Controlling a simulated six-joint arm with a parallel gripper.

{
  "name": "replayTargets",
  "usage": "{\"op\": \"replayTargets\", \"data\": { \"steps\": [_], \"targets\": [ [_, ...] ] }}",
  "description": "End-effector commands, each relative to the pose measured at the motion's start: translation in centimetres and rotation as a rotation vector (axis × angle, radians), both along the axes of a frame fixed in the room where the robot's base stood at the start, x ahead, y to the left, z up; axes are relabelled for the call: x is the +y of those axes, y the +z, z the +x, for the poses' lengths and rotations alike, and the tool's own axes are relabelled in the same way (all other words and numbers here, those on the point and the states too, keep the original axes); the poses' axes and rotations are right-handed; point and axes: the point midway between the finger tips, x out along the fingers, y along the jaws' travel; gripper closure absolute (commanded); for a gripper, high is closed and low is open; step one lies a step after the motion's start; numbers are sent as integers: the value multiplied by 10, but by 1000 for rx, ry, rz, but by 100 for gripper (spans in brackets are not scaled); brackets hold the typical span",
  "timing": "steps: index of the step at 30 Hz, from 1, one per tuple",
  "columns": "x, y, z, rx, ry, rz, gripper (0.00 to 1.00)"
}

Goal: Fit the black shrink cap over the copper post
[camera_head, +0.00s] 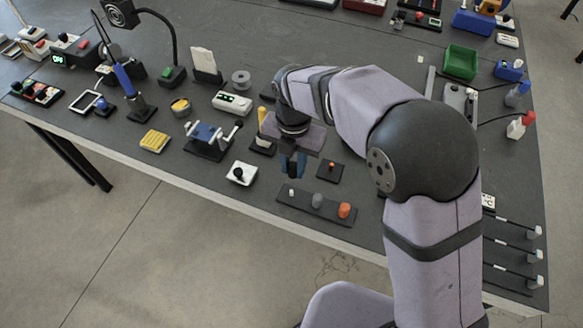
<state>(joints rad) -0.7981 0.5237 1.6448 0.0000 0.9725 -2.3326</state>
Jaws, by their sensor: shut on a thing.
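My gripper (293,166) points down above the bench, near its front edge. Its fingers are shut on a small dark thing, taken to be the black shrink cap, which is mostly hidden between the fingertips. A small copper-orange post (331,167) stands upright on a square black base (327,178), just right of the gripper. The post's top is bare, and the gripper is apart from it.
In front of the gripper lies a dark strip (295,204) carrying a white, a grey and an orange piece (344,210). A white block with a black knob (241,173) sits to the left. A small vise (207,135) stands further left. Bare bench surrounds the strip.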

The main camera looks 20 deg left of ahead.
Motion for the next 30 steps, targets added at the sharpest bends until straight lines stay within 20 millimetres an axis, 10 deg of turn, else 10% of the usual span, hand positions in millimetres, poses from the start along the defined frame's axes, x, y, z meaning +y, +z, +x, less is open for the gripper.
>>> {"op": "replayTargets", "data": {
  "steps": [17, 30],
  "targets": [
    [-96, 4, 63, 4, -246, -4, 99],
    [-72, -4, 116, 0, -34, 0, 99]
  ]
}}
